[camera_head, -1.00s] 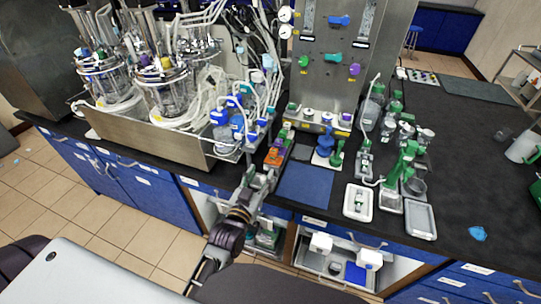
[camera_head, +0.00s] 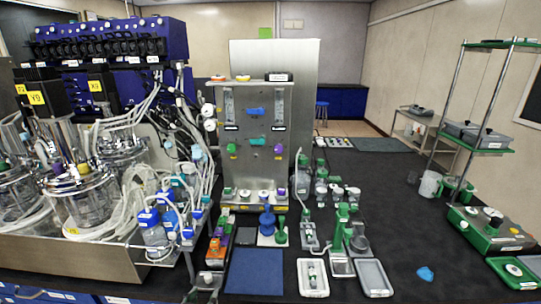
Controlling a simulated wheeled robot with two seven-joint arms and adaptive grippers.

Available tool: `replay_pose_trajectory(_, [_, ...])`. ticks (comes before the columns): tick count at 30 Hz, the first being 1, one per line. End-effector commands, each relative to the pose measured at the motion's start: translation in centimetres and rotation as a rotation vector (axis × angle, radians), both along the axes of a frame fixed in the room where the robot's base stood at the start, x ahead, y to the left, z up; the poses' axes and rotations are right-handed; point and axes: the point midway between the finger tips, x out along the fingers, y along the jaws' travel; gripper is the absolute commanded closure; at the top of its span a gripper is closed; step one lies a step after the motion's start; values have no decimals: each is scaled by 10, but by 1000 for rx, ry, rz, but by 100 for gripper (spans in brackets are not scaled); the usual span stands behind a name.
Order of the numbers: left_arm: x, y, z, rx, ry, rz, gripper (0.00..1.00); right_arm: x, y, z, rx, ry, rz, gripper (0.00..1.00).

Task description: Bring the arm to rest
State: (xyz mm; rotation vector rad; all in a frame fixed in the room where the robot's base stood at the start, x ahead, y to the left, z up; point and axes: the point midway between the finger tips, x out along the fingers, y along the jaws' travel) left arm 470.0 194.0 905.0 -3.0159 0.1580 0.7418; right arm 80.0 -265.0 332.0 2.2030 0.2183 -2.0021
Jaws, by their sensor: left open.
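My left gripper (camera_head: 209,281) shows at the bottom edge of the head view, at the bench's front edge. It is open, with nothing seen between its fingers. It is just in front of the orange and green block (camera_head: 219,246) and left of the blue mat (camera_head: 255,271); I cannot tell whether it touches the block. Most of my left arm is below the picture. My right gripper is not in view.
The bioreactor vessels (camera_head: 81,196) with hoses stand in a steel tray (camera_head: 70,259) at left. A steel panel (camera_head: 255,135) stands behind the mat. White and grey trays (camera_head: 312,278) lie right of the mat. The dark bench (camera_head: 400,225) is mostly clear further right.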

Motion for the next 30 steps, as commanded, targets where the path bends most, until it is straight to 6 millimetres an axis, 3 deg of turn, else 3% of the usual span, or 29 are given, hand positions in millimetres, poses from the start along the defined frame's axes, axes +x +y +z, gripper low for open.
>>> replay_pose_trajectory(8, [-29,4,-20,27,203,-22,54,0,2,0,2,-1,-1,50])
replay_pose_trajectory(15, [-60,10,-34,54,381,-34,54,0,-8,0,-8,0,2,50])
replay_pose_trajectory(22, [-93,17,-42,85,545,-41,54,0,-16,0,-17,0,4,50])
replay_pose_trajectory(30, [-120,23,-44,110,668,-43,54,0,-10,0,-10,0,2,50])
